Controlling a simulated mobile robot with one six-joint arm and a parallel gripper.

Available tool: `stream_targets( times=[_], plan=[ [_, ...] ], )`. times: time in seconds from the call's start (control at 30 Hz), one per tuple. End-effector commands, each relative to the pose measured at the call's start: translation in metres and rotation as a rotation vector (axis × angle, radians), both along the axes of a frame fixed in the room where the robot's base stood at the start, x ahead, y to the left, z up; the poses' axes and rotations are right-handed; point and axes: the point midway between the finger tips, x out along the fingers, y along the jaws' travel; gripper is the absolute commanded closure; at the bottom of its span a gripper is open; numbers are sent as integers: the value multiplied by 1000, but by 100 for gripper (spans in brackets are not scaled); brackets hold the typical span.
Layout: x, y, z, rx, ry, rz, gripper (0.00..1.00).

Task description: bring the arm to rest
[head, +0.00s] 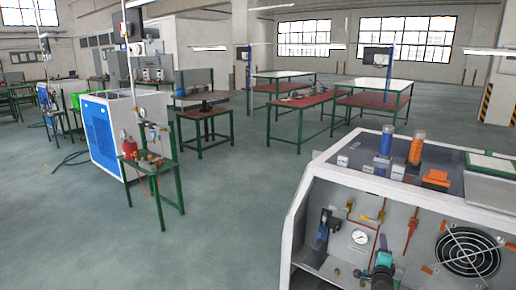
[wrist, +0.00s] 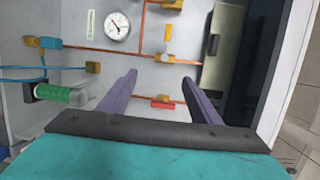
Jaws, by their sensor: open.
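My gripper (wrist: 160,77) is open in the wrist view, its two purple fingers spread and nothing held between them. It faces the inside panel of the gas generator (head: 320,195), which stands at the lower right of the head view. A red-handled valve (wrist: 163,104) on a copper pipe shows between the fingers, behind them; I cannot tell the distance. A round gauge (wrist: 118,27) is on the panel beyond the left finger, and it also shows in the head view (head: 360,237). A teal and dark part low in front of the generator looks like my arm's end; its fingers are not clear there.
The panel carries copper pipes, a blue hose fitting (wrist: 40,42) and a green cylinder (wrist: 60,95). A black fan (head: 467,250) is at the right. Blue (head: 385,142) and orange (head: 416,148) cylinders stand on top. Open floor (head: 230,225) lies left of the generator.

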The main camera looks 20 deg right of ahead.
Motion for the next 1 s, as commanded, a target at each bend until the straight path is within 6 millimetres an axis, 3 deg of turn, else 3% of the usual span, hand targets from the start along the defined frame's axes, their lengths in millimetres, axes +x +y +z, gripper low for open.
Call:
stream_targets(
  times=[0.03, 0.2, 0.5, 0.77, 1.0],
  plan=[
    [13, 21, -12, 12, 9, 29, 42],
    [44, 83, -47, 56, 47, 106, 42],
    [74, 195, -124, 122, 202, 229, 42],
    [69, 294, -200, 128, 426, 349, 42],
    [35, 382, -272, 90, 697, 488, 42]
  ],
)
